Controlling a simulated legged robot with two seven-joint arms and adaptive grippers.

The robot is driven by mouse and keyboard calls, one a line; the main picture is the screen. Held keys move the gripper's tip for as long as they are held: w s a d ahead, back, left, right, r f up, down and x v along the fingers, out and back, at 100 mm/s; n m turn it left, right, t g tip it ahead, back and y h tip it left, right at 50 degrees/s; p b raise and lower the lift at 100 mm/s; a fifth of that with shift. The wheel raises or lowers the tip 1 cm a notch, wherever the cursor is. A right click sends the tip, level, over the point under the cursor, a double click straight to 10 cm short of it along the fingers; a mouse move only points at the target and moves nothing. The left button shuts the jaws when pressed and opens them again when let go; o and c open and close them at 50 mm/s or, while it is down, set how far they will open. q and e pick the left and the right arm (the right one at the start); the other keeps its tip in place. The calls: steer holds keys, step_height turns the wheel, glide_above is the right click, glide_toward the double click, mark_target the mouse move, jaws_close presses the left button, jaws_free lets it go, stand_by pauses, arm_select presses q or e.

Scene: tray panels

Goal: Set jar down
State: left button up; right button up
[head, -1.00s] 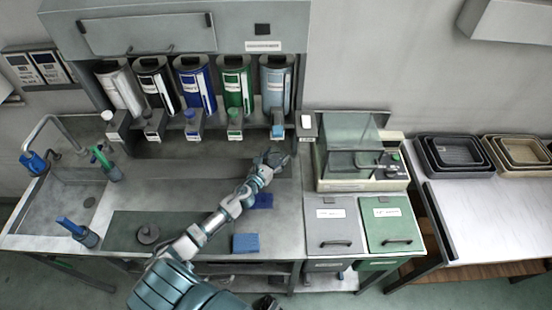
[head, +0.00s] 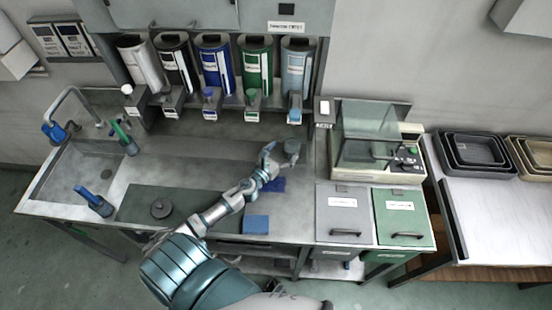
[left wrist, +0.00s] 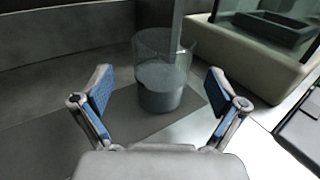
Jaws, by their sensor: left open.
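The jar (left wrist: 162,75) is clear, with grey contents in its lower part. In the left wrist view it stands upright on a dark grey surface, ahead of and between the fingers of my left gripper (left wrist: 157,90). The fingers have blue pads and are spread wide, with gaps on both sides of the jar. In the head view the small grey jar (head: 293,146) is at the far tip of my left gripper (head: 279,157), below the light-blue dispenser (head: 297,80). A grey vertical strip shows above and through the jar; I cannot tell what it is. My right gripper is not in view.
Several dispensers line the back. A balance-like machine with a clear cover (head: 372,145) stands right of the jar. A round dark lid-like piece (head: 161,208) and a blue cloth (head: 256,225) lie nearer the front. The sink (head: 85,170) is at left.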

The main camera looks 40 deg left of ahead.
arm_select(q)
steer(key=s, duration=0.4)
steer(key=shift+d, duration=0.1)
steer(key=shift+s+b, duration=0.35)
steer(key=shift+s, duration=0.85)
steer(key=shift+s+r, duration=0.1)
steer(key=shift+s, duration=0.2)
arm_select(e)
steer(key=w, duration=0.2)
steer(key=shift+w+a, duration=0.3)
